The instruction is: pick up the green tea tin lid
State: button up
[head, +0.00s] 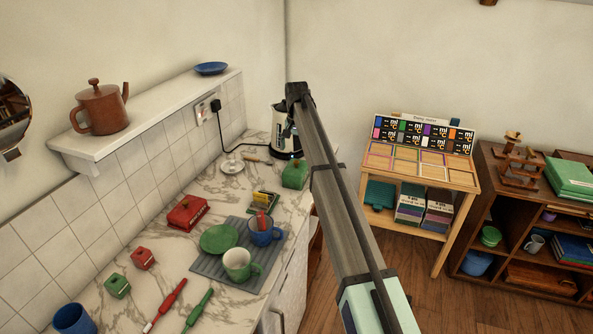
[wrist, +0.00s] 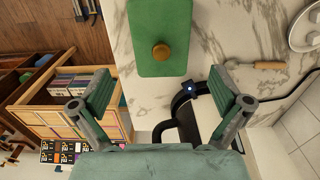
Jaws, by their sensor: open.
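A green lidded container (head: 294,174) stands on the marble counter beside the kettle. In the wrist view its green rectangular lid (wrist: 160,25) with a round brown knob shows from above. A smaller green lidded tin (head: 117,286) stands at the near left of the counter; I cannot read which one is marked tea. My gripper (wrist: 163,97) is open and empty, its two fingers spread wide. The knob lies ahead of the gap between the fingers in the picture, not between them. In the head view my arm reaches to the kettle area and the fingers are mostly hidden.
A kettle (head: 284,131) with a black cord stands close to my gripper. A red lidded dish (head: 187,213), a small red tin (head: 143,259), a grey mat (head: 209,266) with plate and mugs, and a white saucer (head: 232,167) share the counter.

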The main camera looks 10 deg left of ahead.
aim_at(297, 161)
notch_tip(297, 161, down, 6)
jog(key=shift+f+p, duration=0.2)
jog(key=shift+p, duration=0.5)
jog(key=shift+f+p, duration=1.15)
jog(key=shift+f, duration=1.45)
jog(key=c, duration=1)
